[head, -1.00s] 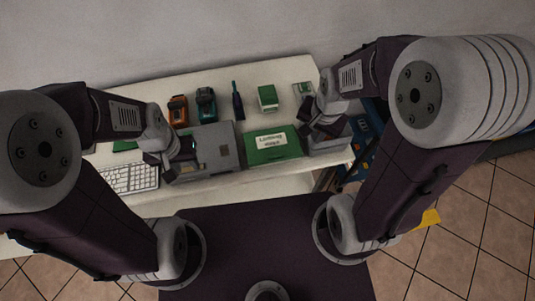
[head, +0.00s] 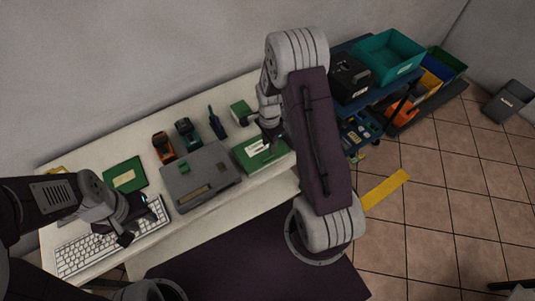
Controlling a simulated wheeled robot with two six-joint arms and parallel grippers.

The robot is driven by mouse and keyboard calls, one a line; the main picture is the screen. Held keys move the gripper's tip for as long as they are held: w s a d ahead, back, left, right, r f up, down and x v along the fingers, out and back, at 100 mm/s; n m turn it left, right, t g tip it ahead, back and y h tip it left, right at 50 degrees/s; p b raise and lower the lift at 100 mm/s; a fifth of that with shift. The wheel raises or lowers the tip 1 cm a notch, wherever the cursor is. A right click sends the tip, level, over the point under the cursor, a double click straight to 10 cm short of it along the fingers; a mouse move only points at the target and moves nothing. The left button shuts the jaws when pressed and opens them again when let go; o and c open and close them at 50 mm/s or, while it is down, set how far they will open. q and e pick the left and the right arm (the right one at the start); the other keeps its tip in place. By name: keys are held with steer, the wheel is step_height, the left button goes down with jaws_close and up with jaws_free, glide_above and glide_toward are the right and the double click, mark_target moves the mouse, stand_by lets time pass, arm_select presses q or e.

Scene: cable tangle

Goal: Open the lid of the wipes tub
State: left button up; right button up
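I cannot pick out a wipes tub for certain. A small green box with a pale side (head: 241,111) stands at the back of the table. A larger green box with a white label (head: 248,160) lies near the front right edge, partly covered by my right gripper. My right gripper (head: 270,138) is above that box; whether its fingers are open or touch it is not clear. My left gripper (head: 132,224) is over the keyboard (head: 88,252), with its fingers apart and nothing seen between them.
A grey case (head: 200,176) lies mid-table. An orange tool (head: 163,146), a teal tool (head: 187,132) and a dark blue object (head: 217,123) stand behind it. A green board (head: 124,174) lies at left. A cart with a teal bin (head: 388,54) stands right of the table.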

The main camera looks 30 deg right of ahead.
mark_target(268, 157)
steer(key=f+p, duration=0.1)
steer(key=f, duration=0.6)
steer(key=shift+a+f, duration=0.2)
steer(key=shift+a+r, duration=0.1)
jaws_close()
stand_by(0.9)
